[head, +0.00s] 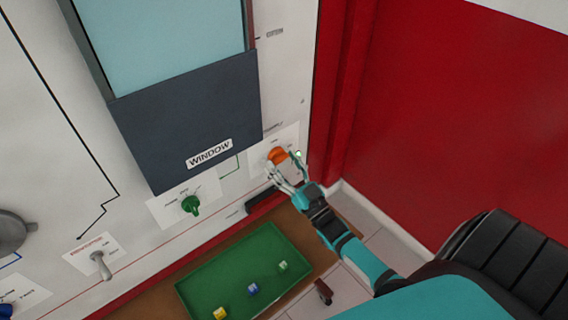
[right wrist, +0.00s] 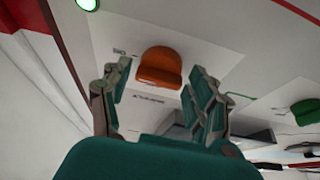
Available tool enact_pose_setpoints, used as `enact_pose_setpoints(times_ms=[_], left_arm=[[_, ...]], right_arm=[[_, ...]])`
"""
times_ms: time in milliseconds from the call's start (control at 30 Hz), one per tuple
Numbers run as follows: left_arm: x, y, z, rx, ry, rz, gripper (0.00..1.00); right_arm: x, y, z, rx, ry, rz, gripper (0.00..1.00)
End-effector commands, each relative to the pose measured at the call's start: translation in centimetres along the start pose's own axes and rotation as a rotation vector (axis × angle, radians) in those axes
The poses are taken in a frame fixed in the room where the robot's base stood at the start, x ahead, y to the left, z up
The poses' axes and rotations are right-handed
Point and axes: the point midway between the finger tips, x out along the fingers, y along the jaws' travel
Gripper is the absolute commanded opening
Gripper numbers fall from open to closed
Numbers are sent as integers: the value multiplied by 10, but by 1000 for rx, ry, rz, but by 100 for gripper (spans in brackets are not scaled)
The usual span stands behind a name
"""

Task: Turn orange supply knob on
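The orange supply knob (head: 277,156) sits on a white label plate on the panel, right of the dark window block. It also shows in the right wrist view (right wrist: 160,67), just beyond the fingertips and between their lines. My right gripper (head: 285,168) is at the knob in the head view; in the right wrist view its fingers (right wrist: 158,88) are spread apart with nothing between them. Whether a fingertip touches the knob I cannot tell. My left gripper is in neither view.
A green knob (head: 190,205) is on the panel left of the orange one, and a grey toggle lever (head: 100,264) is farther left. The dark WINDOW block (head: 185,125) is close by. A green tray (head: 215,262) with several small cubes lies below. A red wall (head: 450,110) stands at right.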

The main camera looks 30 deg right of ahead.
Motion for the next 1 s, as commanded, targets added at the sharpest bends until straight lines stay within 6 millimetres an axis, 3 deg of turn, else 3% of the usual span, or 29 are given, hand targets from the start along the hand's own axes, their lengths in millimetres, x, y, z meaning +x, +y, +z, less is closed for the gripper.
enact_pose_setpoints(times_ms=[433,800,1000], left_arm=[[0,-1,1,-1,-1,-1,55],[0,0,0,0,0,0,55],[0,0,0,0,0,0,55]], right_arm=[[-6,0,0,-2,0,0,72],[-79,0,0,-2,-3,0,72],[-110,0,0,-1,-1,0,72]])
